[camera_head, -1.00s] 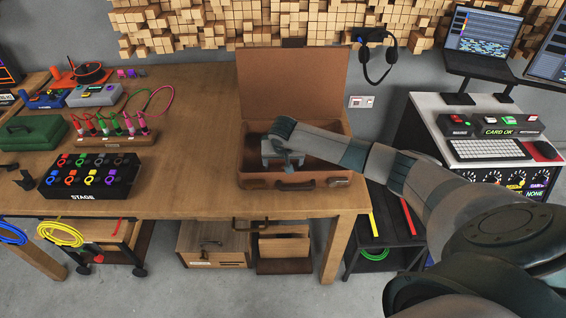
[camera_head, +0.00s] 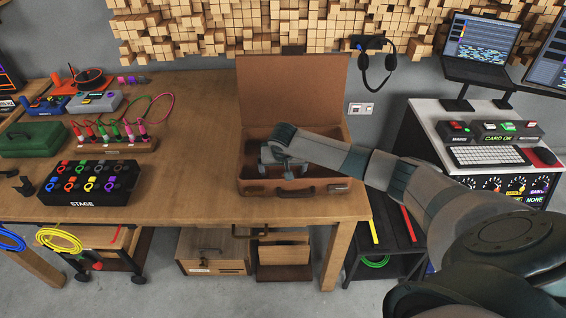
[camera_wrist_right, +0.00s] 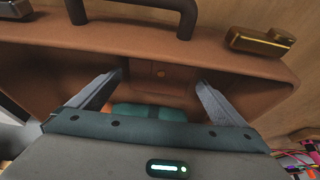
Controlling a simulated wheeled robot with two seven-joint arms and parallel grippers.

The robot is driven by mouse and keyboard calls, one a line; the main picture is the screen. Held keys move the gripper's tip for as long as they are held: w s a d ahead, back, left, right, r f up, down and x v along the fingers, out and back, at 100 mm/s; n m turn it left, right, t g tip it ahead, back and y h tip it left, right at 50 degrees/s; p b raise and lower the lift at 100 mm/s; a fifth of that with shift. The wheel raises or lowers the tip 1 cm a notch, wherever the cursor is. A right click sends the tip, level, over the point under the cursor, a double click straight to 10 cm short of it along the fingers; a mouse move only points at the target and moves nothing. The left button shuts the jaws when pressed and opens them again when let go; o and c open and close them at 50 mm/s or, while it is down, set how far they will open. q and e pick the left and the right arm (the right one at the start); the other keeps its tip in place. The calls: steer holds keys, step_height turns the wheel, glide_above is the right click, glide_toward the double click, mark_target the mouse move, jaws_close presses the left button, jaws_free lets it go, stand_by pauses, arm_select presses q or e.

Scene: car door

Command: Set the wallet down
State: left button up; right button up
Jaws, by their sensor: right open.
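My right gripper (camera_head: 283,170) is over the open brown suitcase (camera_head: 294,187), its fingers reaching down into it. In the right wrist view the two fingers (camera_wrist_right: 160,82) are spread apart with nothing held between their tips. The suitcase front wall (camera_wrist_right: 160,40) with its dark handle is close in front of them. A teal shape (camera_wrist_right: 148,112) with a little orange beside it shows low between the fingers; I cannot tell whether it is the wallet. No wallet can be made out in the head view. The left gripper is out of view.
The suitcase lid (camera_head: 291,95) stands upright behind my gripper. A STAGE pedal board (camera_head: 89,183), a microphone rack (camera_head: 115,145) and a green case (camera_head: 32,139) are on the table's left. The table (camera_head: 190,145) is clear left of the suitcase. Headphones (camera_head: 376,65) hang behind.

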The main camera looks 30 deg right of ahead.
steer(key=b+v, duration=0.1)
steer(key=v, duration=1)
steer(key=shift+r, duration=0.3)
steer(key=shift+s, duration=0.1)
stand_by(0.9)
